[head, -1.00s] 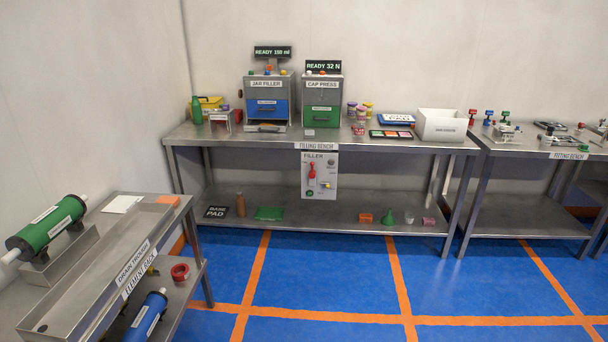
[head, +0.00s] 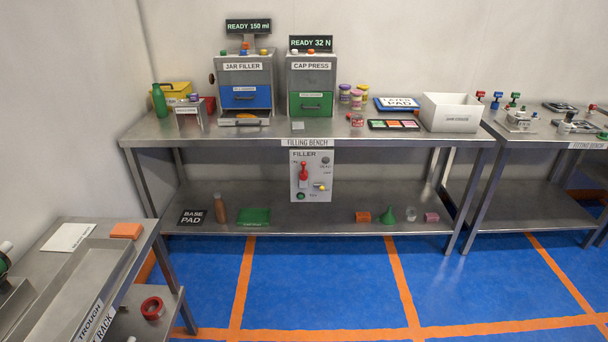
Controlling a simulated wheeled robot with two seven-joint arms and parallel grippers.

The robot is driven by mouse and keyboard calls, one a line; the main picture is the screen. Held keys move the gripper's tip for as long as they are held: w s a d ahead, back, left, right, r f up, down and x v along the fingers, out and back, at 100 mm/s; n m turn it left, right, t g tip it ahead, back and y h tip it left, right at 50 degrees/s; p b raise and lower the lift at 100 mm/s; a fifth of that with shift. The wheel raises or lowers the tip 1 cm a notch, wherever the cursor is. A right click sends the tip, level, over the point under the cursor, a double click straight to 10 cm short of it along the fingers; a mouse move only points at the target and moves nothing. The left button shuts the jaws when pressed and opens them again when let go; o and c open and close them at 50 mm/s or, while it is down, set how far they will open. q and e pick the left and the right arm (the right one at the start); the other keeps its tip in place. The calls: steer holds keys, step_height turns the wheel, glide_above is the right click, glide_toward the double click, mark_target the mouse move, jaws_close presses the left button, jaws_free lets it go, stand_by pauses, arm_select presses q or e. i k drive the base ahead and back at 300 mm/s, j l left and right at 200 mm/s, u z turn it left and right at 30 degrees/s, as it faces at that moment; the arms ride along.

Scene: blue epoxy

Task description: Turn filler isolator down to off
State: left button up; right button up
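The filler isolator is a small red lever (head: 303,172) on a grey panel (head: 313,187) labelled FILLER, hung at the front of the filling bench. The red lever appears to point up. Neither of my grippers shows in the head view.
The filling bench (head: 220,143) stands ahead, with the cap press (head: 312,85) and a white bin (head: 449,112) on top. A drain trough bench (head: 100,262) is at the near left. Blue floor (head: 320,280) before the filling bench is clear.

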mark_target(303, 174)
steer(key=i+j, duration=0.1)
steer(key=i, duration=2.6)
